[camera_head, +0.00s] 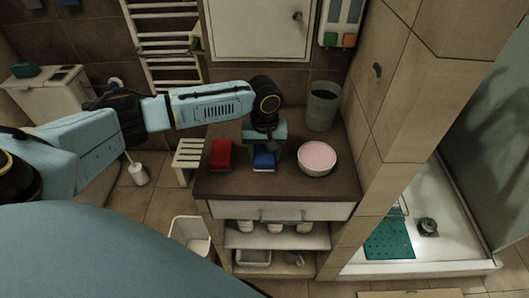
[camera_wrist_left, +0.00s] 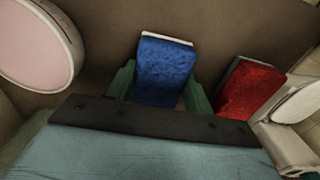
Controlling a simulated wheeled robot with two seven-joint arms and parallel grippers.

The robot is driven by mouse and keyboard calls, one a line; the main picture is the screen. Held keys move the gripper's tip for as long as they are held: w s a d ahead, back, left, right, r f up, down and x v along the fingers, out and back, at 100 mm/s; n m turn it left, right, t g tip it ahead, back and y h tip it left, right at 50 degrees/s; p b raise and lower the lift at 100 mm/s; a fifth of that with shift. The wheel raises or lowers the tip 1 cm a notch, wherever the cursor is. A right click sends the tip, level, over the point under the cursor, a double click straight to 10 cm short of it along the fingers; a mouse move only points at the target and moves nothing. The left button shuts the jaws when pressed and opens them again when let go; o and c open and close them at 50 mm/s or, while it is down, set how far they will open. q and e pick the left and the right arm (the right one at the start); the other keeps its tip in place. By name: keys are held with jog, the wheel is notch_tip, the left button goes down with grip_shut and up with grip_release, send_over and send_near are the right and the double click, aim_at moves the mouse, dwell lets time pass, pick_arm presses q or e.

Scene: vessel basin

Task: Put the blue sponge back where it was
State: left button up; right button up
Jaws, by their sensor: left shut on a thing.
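The blue sponge (camera_head: 264,160) is on or just above the dark counter top in the head view, between a red sponge and a pink-filled bowl. My left gripper (camera_head: 262,152) comes down over it from above, shut on it. In the left wrist view the blue sponge (camera_wrist_left: 164,70), with a pale edge, sits between the two green fingers of my left gripper (camera_wrist_left: 158,86). I cannot tell whether its underside touches the counter. My right gripper is not in view.
The red sponge (camera_head: 221,156) lies to the left on the counter (camera_head: 290,188). The white bowl with pink contents (camera_head: 317,157) is to the right, and a dark grey bin-like cup (camera_head: 322,106) stands behind it. The tiled wall (camera_head: 379,130) bounds the right side.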

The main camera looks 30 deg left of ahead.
aim_at(264, 152)
pick_arm(q)
jog(key=shift+f, duration=0.1)
jog(key=o, duration=0.9)
notch_tip(264, 152, up, 12)
jog(key=shift+r+p, duration=0.2)
jog(key=shift+p, duration=0.65)
